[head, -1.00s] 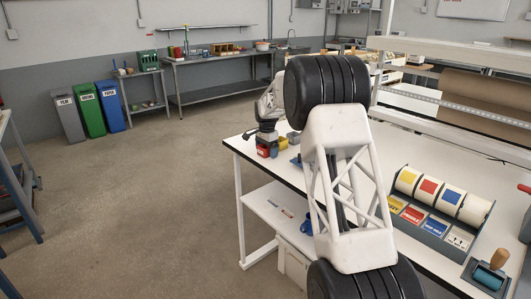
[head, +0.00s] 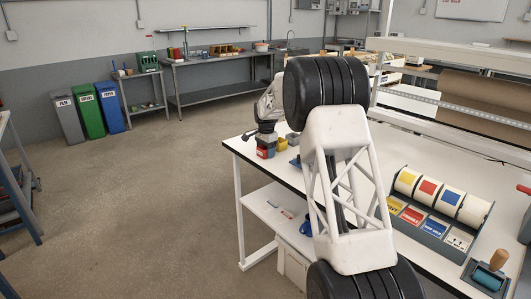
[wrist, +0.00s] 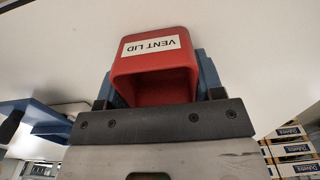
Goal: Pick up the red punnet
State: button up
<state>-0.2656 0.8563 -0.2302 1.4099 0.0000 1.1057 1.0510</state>
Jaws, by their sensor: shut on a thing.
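The red punnet (wrist: 158,72) is an open box with a white label reading "VENT LID". In the wrist view it sits between the two fingers of my gripper (wrist: 157,88), its open side facing the camera and its inside looking empty. My gripper is shut on it. In the head view the red punnet (head: 265,153) shows small below my dark gripper (head: 266,141), near the far left end of the white table. I cannot tell whether its base touches the table.
A yellow punnet (head: 281,142) and a grey-blue one (head: 294,138) stand just right of the red one. The table (head: 243,147) has a colour-roll rack (head: 433,228) and a teal roller (head: 487,279) at the right. Blue shelving (wrist: 30,118) shows in the wrist view.

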jog(key=shift+r, duration=0.2)
jog(key=shift+r, duration=1.6)
jog(key=s+d+r, duration=0.1)
jog(key=s+d, duration=0.3)
jog(key=s, duration=1.1)
jog(key=shift+s+r, duration=0.2)
jog(key=shift+d, duration=0.1)
jog(key=w+d+r, duration=0.1)
jog(key=w+d, duration=0.2)
jog(key=d, duration=0.2)
jog(key=w+d+r, duration=0.2)
jog(key=w+d, duration=0.1)
jog(key=d, duration=0.3)
jog(key=w+d+r, duration=0.2)
jog(key=w+d, duration=0.1)
jog(key=d, duration=0.2)
jog(key=shift+w+d+r, duration=0.15)
jog(key=shift+w+r, duration=0.1)
jog(key=shift+w, duration=0.15)
jog(key=shift+f, duration=0.15)
